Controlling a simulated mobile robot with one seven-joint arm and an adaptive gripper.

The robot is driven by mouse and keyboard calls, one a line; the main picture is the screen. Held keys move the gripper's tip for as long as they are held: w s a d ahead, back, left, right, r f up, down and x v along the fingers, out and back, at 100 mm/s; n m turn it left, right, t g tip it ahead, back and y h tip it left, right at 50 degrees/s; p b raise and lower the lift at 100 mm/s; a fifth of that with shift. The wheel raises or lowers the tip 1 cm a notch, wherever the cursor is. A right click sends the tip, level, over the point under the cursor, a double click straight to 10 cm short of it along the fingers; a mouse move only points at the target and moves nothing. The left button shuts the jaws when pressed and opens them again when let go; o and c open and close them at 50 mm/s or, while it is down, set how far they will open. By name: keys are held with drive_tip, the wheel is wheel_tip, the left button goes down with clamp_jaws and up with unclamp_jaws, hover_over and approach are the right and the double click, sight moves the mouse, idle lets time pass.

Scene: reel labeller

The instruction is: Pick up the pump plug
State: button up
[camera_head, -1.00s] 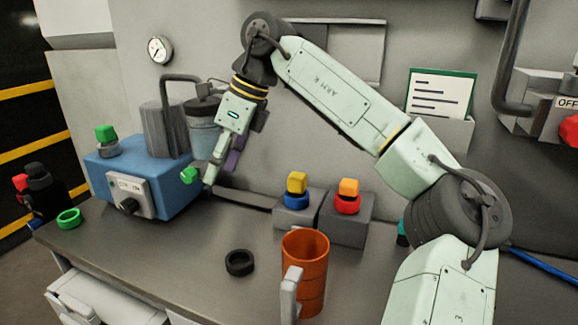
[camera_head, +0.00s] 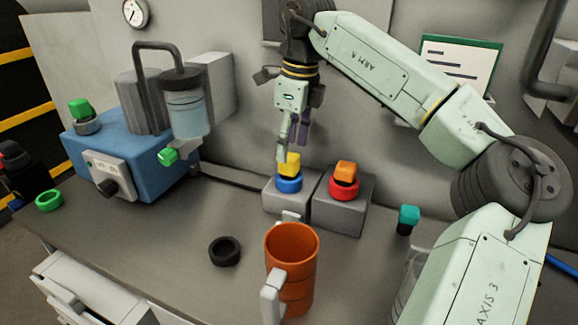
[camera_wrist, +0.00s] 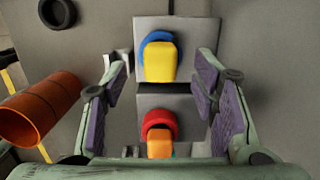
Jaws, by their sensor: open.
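None of the coloured plugs is marked as the pump plug, so I cannot tell which it is. A yellow plug (camera_head: 289,163) stands in a blue ring (camera_head: 289,184) on a grey block. An orange plug (camera_head: 345,171) stands in a red ring (camera_head: 344,189) on the block beside it. A green plug (camera_head: 80,108) is on top of the blue pump unit (camera_head: 150,180), and a green piece (camera_head: 168,157) sits at its side. My gripper (camera_head: 291,148) is open and empty above the yellow plug. In the wrist view the yellow plug (camera_wrist: 160,62) shows between my fingers (camera_wrist: 158,82), the orange plug (camera_wrist: 160,146) nearer the bottom.
An orange mug (camera_head: 291,275) stands at the front, with a black ring (camera_head: 224,251) to its left. A teal-topped plug (camera_head: 408,217) stands right of the blocks.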

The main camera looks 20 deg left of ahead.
sight(289, 155)
drive_tip(key=shift+a+f+p, duration=0.1)
drive_tip(key=shift+f+p, duration=0.25)
drive_tip(key=shift+f, duration=1.55)
drive_tip(key=shift+c, duration=0.5)
clamp_jaws()
